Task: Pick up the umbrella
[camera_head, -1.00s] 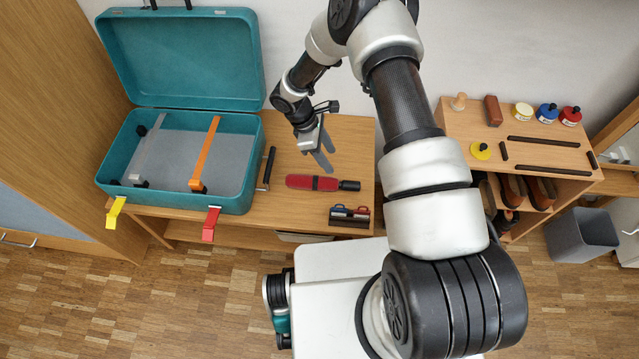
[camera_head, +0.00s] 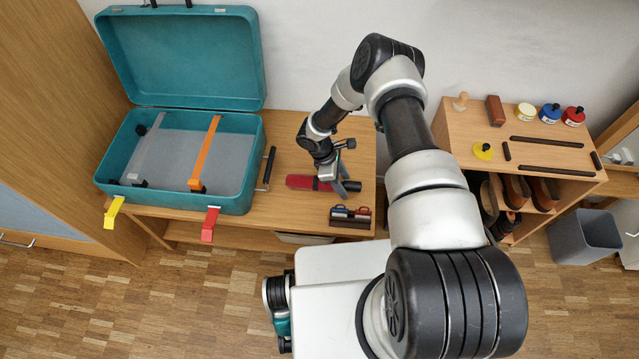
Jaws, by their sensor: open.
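The umbrella (camera_head: 300,182) is a short folded one, red with a black band and a black end. It lies flat on the wooden table (camera_head: 285,140), to the right of the suitcase. My gripper (camera_head: 343,189) is open and sits over the right part of the umbrella, pointing down. Its fingers hide part of the umbrella's right half. I cannot tell whether the fingers are on both sides of it or above it.
An open teal suitcase (camera_head: 103,170) with orange and grey straps stands on the left. A small dark rack (camera_head: 350,222) lies just in front of the gripper. A shelf (camera_head: 470,120) with tins and shoes stands on the right, with a grey bin (camera_head: 585,240) beside it.

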